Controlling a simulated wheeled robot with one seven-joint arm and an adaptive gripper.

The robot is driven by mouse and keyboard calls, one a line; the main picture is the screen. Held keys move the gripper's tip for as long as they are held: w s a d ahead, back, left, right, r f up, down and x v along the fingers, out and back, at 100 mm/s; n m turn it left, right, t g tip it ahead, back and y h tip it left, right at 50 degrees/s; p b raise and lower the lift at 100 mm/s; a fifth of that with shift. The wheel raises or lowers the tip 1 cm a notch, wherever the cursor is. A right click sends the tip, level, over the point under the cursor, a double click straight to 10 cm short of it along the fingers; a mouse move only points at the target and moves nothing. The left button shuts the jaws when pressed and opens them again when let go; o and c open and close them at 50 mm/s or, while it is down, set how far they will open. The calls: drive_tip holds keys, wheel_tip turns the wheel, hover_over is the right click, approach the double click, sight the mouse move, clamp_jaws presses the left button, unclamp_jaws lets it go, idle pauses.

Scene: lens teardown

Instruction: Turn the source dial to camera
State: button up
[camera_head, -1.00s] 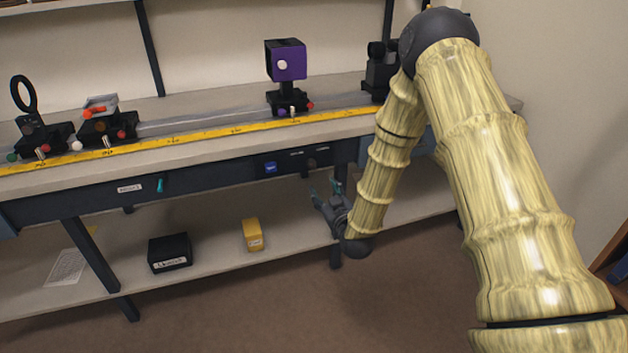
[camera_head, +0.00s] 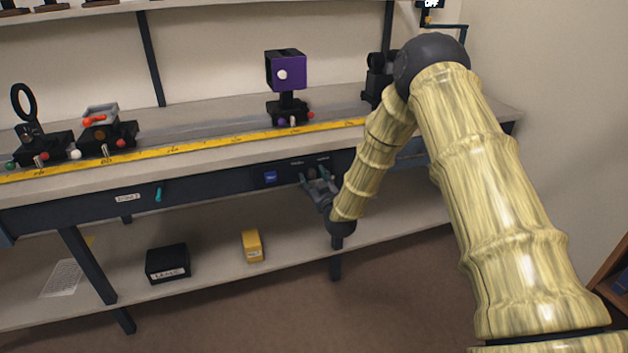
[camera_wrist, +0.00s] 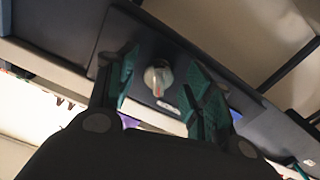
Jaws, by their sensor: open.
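The source dial (camera_wrist: 158,78) is a round, pale knob with a reddish mark, on the dark front panel (camera_wrist: 128,45) below the bench top. In the wrist view it lies between the two teal-padded fingers of my gripper (camera_wrist: 160,82). The fingers are open, one on each side, with gaps showing between them and the knob. In the head view my gripper (camera_head: 318,178) is at the panel front, and the dial (camera_head: 311,173) shows small and dark between the fingertips. Which label the dial points to is too small to read.
A blue square (camera_head: 270,177) is on the panel left of the dial. A purple box (camera_head: 287,70) on a mount stands on the bench behind the yellow ruler (camera_head: 210,143). A black box (camera_head: 168,263) and a yellow box (camera_head: 252,245) are on the lower shelf.

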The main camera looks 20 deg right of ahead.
drive_tip(key=shift+w, duration=0.1)
drive_tip(key=shift+c, duration=0.2)
drive_tip(key=c, duration=1)
drive_tip(key=shift+o, duration=0.2)
drive_tip(key=m, duration=0.6)
drive_tip(key=shift+a, duration=0.1)
drive_tip(key=m+b, duration=0.1)
drive_tip(key=m, duration=0.4)
drive_tip(key=shift+a+m, duration=0.1)
drive_tip(key=shift+m, duration=0.3)
drive_tip(key=o, duration=1)
